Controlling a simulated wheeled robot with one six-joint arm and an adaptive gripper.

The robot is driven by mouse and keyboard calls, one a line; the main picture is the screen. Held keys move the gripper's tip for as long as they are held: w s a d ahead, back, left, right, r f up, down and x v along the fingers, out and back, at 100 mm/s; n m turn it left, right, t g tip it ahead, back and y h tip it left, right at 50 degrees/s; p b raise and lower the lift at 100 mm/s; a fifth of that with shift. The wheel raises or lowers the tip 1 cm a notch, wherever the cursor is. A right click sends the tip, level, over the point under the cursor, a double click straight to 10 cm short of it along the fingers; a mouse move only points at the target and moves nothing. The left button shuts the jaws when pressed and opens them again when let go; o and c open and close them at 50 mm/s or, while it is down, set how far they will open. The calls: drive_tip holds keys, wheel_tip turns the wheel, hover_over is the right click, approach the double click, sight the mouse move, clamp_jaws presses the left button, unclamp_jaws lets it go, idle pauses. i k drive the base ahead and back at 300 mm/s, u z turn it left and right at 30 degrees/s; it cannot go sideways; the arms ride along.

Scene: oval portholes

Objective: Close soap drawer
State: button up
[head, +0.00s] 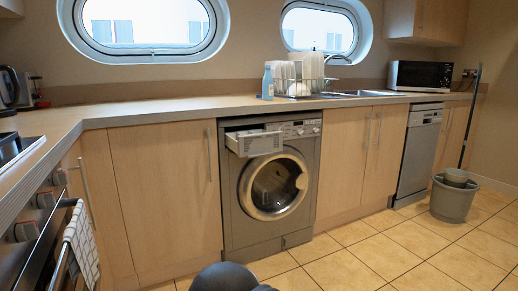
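The soap drawer (258,143) is at the upper left of the washing machine (232,208) in the head view. It is pulled out and sticks forward from the machine's front panel. The machine's round door (273,186) below it looks shut. A dark rounded shape, which seems to be part of my own body, shows at the bottom edge. My gripper is not in view.
The wooden counter (205,106) runs above the machine, with cabinets on both sides. A grey bucket (452,202) with a mop stands on the right. A towel (81,243) hangs from the oven at left. The tiled floor (385,253) before the machine is clear.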

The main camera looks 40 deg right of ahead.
sight(251, 144)
drive_tip(key=z, duration=0.65)
drive_tip(key=i, duration=1.1)
drive_tip(key=z, duration=0.8)
drive_tip(key=i, duration=0.55)
drive_tip(key=z, duration=1.05)
drive_tip(key=k, duration=0.3)
drive_tip(key=u, duration=0.2)
